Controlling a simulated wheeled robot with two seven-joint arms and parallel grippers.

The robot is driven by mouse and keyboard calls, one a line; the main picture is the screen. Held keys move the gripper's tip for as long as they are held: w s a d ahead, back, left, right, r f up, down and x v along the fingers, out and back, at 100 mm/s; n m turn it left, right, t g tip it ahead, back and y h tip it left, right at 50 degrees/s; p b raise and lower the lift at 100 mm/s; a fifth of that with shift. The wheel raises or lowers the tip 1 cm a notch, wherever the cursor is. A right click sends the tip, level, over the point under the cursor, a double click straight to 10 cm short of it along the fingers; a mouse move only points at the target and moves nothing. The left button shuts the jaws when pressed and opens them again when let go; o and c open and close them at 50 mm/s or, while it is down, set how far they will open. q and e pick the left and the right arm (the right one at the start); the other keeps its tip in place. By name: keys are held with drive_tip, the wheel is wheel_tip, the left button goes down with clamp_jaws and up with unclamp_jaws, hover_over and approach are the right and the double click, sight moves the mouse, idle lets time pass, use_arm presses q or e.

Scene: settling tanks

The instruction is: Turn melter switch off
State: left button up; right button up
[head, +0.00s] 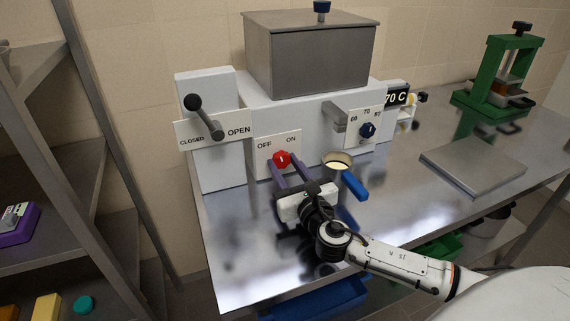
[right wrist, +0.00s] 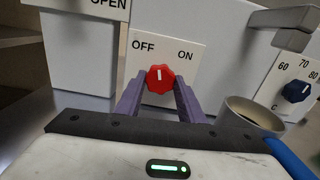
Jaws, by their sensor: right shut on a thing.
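The melter switch is a red knob (head: 281,159) on a white plate marked OFF at left and ON at right, on the front of the white melter (head: 310,118). My right gripper (head: 282,162) is shut on the knob, with one purple finger on each side of it. In the right wrist view the knob (right wrist: 160,74) sits between the fingertips (right wrist: 160,84). Its white mark points roughly straight up, between the OFF and ON labels. My left gripper is not in view.
A cup with a blue handle (head: 354,185) stands under the spout, right of my gripper. A black-knobbed lever (head: 204,117) is at left, between CLOSED and OPEN. A blue temperature dial (head: 367,130) is at right. A green press (head: 503,75) stands farther right on the metal table (head: 235,255).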

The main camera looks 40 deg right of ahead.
drive_tip(key=shift+n, duration=2)
drive_tip(key=o, duration=1)
drive_tip(key=shift+o, duration=0.2)
drive_tip(key=b+v, duration=0.1)
drive_tip(key=v, duration=0.9)
drive_tip(key=shift+s+d, duration=0.1)
drive_tip(key=shift+s, duration=0.1)
